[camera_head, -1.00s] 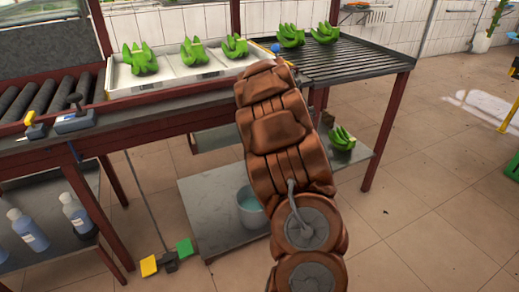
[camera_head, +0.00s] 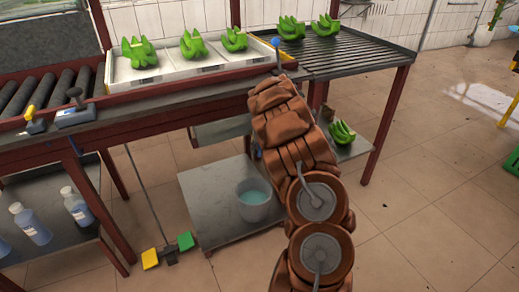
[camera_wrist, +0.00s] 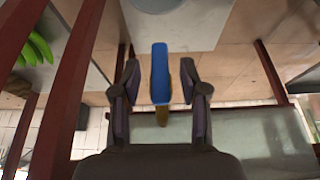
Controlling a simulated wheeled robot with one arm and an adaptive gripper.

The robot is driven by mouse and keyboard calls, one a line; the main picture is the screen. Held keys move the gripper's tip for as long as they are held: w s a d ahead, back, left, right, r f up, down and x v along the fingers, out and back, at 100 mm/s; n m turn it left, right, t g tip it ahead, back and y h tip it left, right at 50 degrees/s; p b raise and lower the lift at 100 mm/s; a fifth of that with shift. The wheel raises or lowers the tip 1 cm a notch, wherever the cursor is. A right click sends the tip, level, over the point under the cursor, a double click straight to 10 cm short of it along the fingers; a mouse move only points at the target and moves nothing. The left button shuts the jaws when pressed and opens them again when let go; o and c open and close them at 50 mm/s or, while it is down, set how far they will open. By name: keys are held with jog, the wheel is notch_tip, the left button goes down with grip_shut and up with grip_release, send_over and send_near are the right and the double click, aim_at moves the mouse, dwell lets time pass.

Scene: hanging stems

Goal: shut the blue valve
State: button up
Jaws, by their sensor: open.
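The blue valve handle (camera_wrist: 160,72) stands lengthwise between the fingers of my gripper (camera_wrist: 160,78) in the wrist view. A brass-coloured part shows at its lower end. My gripper is open, with one finger on each side of the handle and a visible gap on both sides. In the head view my brown-covered arm hides the gripper. A small blue patch shows at the arm's left edge there, but I cannot tell whether it is the valve.
The packing table holds a white tray (camera_head: 122,84) and a slatted rack (camera_head: 340,55) with green bananas. A bucket (camera_head: 254,200) stands on the low shelf (camera_head: 215,215). Red table legs (camera_head: 388,125) flank my arm. Open floor lies to the right.

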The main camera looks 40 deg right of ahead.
jog(key=shift+w+f, duration=0.1)
jog(key=shift+f, duration=0.1)
jog(key=shift+c, duration=0.2)
grip_shut()
